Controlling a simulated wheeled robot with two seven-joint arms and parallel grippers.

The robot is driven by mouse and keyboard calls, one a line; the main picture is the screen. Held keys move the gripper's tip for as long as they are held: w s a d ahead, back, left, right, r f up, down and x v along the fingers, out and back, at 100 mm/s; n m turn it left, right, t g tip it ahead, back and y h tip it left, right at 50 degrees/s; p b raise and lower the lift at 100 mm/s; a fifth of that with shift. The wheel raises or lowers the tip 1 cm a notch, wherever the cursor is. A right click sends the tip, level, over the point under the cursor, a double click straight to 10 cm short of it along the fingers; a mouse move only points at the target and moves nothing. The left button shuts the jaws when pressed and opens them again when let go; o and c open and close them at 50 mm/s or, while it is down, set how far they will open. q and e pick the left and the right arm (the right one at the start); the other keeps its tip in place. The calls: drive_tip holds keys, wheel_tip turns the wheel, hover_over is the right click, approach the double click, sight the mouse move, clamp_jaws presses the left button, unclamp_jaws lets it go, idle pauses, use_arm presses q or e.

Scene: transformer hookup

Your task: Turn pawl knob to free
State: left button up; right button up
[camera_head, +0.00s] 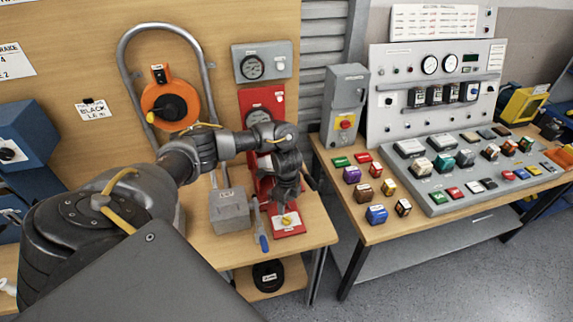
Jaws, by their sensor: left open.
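My left arm reaches in from the left, and its gripper (290,193) points down in front of the red stand. It is open. A small yellow knob (288,220) sits on the stand's red base plate (290,233), just below my fingertips. A small gap seems to separate the fingers and the knob, but contact is hard to judge. No readable label shows which knob is the pawl knob. The upright red panel (262,99) stands behind, and my wrist hides much of its middle. My right gripper is not in view.
A grey box (230,211) and a blue-handled lever (263,242) stand left of the base plate. An orange reel (170,106) hangs in a grey tube frame. To the right, a bench (350,229) holds several coloured button blocks and a control console (440,92).

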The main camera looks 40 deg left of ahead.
use_arm(q)
wheel_tip(320, 180, up, 3)
drive_tip(key=shift+f+p, duration=0.1)
drive_tip(key=shift+p, duration=0.3)
idle(0.3)
